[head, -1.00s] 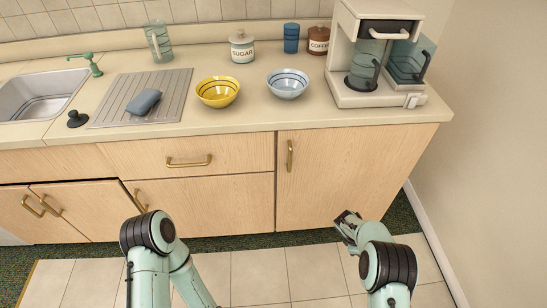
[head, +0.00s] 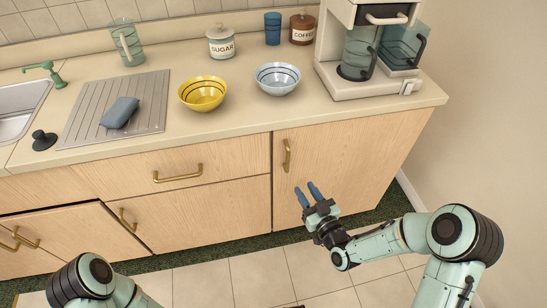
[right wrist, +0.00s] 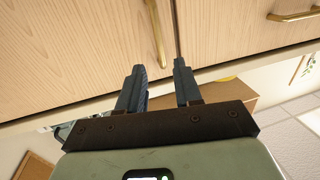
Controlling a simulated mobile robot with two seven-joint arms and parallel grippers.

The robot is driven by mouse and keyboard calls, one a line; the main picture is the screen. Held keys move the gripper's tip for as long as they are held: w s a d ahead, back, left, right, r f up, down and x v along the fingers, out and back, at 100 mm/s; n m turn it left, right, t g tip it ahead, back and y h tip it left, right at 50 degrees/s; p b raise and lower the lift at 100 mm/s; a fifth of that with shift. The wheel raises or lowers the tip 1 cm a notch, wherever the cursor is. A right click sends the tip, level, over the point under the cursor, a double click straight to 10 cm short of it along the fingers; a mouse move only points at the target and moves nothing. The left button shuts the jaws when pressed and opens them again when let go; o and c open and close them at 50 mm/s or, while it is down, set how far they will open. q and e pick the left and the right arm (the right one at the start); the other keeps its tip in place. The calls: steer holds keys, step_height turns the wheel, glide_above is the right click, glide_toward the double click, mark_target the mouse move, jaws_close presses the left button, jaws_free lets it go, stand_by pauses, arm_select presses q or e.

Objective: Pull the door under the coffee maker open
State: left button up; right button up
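The door (head: 350,165) under the coffee maker (head: 370,45) is light wood and closed flush with the cabinet. Its brass handle (head: 287,156) is upright near the door's left edge; it also shows in the right wrist view (right wrist: 156,35). My right gripper (head: 306,190) is in front of the door, below and slightly right of the handle in the head view. Its two blue fingers are apart and empty. In the right wrist view the fingers (right wrist: 158,82) point toward the handle, which lies beyond the tips. Of my left arm only a link shows at the bottom left; its gripper is out of view.
A drawer (head: 220,175) with a brass handle is left of the door. The counter (head: 240,115) above holds a yellow bowl (head: 203,93), a blue-white bowl (head: 278,78) and jars. A wall (head: 480,120) stands to the right. The tiled floor (head: 230,280) is clear.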

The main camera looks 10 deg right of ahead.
mark_target(287, 170)
arm_select(q)
steer(key=shift+w+a+f+b, duration=0.4)
steer(key=shift+w+f+b, duration=0.15)
steer(key=shift+w+f, duration=0.25)
arm_select(e)
steer(key=x, duration=1.3)
steer(key=shift+w+d+r, duration=0.15)
steer(key=shift+r, duration=0.2)
arm_select(q)
steer(key=shift+r, duration=0.15)
arm_select(e)
jaws_close()
